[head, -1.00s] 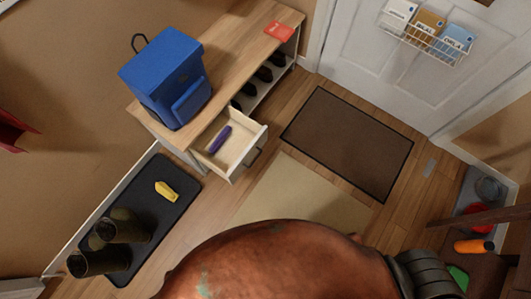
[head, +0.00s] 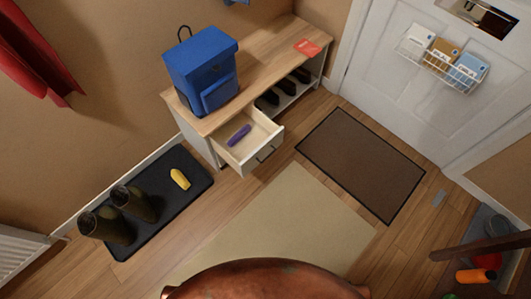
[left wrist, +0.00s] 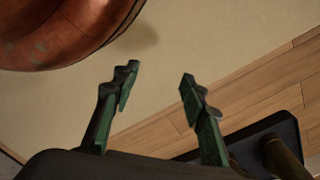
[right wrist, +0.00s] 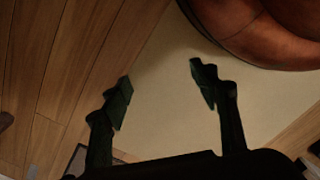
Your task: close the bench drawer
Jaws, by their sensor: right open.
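The bench (head: 270,52) stands against the wall in the head view, with a wooden top and a white body. Its drawer (head: 262,156) is pulled out, with a dark handle on the front. A purple object (head: 238,135) lies inside the drawer. My left gripper (left wrist: 158,82) is open and empty in the left wrist view, above the beige rug. My right gripper (right wrist: 160,78) is open and empty in the right wrist view, also above the rug. Neither gripper shows in the head view, and both are apart from the drawer.
A blue backpack (head: 203,72) and a red booklet (head: 306,46) are on the bench top. Boots (head: 108,224) and a yellow item (head: 180,178) stand on a black tray (head: 152,226). The beige rug (head: 285,225) and brown doormat (head: 361,165) are clear floor in front.

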